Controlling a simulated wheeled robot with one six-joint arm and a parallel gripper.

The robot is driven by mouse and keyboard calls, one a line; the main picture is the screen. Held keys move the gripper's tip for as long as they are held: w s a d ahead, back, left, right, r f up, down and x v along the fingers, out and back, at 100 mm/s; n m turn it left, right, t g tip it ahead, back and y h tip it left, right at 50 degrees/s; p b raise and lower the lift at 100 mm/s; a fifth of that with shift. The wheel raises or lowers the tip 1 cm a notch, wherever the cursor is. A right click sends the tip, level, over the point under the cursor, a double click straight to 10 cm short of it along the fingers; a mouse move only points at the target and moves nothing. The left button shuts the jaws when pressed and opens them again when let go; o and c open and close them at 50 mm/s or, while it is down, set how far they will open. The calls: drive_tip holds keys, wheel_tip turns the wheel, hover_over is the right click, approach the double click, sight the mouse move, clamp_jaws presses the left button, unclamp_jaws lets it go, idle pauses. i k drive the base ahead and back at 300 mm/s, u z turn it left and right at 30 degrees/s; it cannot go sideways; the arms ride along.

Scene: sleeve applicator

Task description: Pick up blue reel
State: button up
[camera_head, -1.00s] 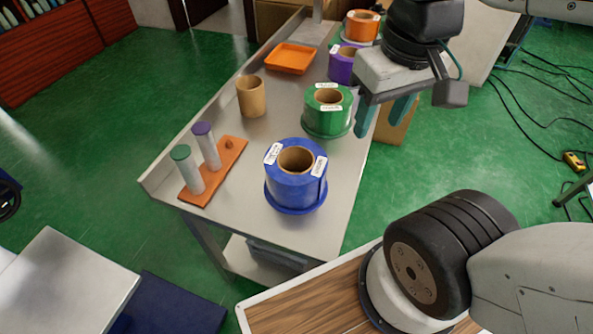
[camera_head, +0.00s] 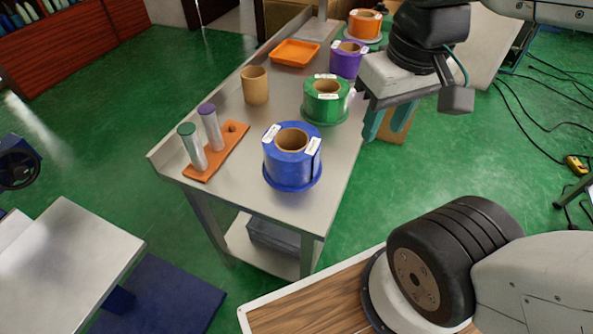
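The blue reel (camera_head: 283,166) stands upright near the front end of the metal table (camera_head: 262,205). It has a brown cardboard core, white labels and a wider blue base. My gripper (camera_head: 384,127) is at the right of the table, to the right of the green reel and up and right of the blue reel. Its two teal fingers point down, are apart, and have nothing visible between them. The gripper does not touch the blue reel.
A green reel (camera_head: 322,101), a purple reel (camera_head: 345,64) and an orange reel (camera_head: 363,24) stand behind the blue one. An orange peg base (camera_head: 228,146) with two rods, a cardboard tube (camera_head: 255,86) and an orange tray (camera_head: 295,53) are on the left.

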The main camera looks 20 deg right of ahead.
sight(292, 148)
drive_tip(key=k, duration=0.25)
drive_tip(key=z, duration=2)
drive_tip(key=i, duration=1.65)
drive_tip(key=u, duration=2.9)
